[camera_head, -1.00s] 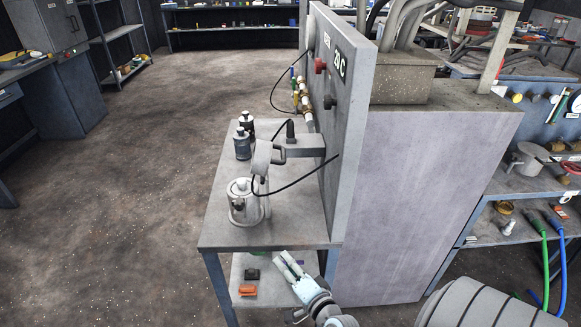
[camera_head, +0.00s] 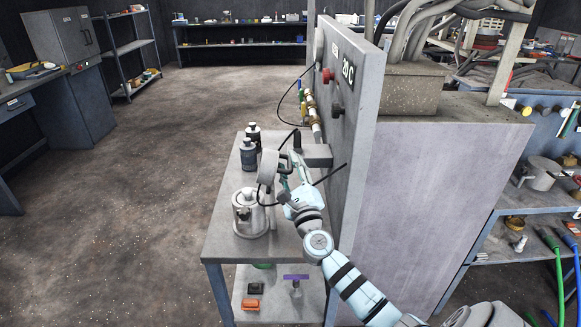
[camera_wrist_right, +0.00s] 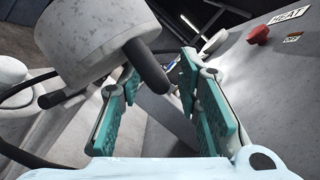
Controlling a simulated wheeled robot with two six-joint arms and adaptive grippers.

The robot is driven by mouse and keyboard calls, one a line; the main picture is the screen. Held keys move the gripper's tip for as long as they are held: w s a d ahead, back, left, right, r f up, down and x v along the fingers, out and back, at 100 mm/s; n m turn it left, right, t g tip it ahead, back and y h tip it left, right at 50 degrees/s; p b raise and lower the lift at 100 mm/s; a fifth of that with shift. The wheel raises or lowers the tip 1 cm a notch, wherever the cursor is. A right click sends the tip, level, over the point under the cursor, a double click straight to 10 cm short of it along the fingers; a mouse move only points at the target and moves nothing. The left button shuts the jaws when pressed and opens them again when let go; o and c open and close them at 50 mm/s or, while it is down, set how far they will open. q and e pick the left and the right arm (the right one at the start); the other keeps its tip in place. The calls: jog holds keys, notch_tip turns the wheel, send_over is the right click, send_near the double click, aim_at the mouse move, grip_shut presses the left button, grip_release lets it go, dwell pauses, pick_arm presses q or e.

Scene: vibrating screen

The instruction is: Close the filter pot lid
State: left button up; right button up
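The filter pot (camera_head: 250,217) is a pale metal pot near the front of the small grey table. Its lid (camera_head: 268,168) is raised and tilted, open above the pot, beside the grey arm (camera_head: 317,155) on the panel. The lid also fills the upper left of the right wrist view (camera_wrist_right: 95,40), with a dark rod-like handle (camera_wrist_right: 148,66) sticking out. My right gripper (camera_head: 291,172) is just right of the lid. In the wrist view its teal fingers (camera_wrist_right: 158,98) are apart, with the handle's end reaching between them; contact cannot be told. My left gripper is out of view.
The upright grey panel (camera_head: 350,130) stands close on the right of my right gripper. Two dark bottles (camera_head: 248,152) stand behind the pot. A black cable hangs around the lid. Valves (camera_head: 311,112) sit on the panel's left side. The floor left of the table is clear.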

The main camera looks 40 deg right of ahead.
jog(key=shift+w, duration=0.15)
grip_shut()
jog(key=shift+r, duration=0.1)
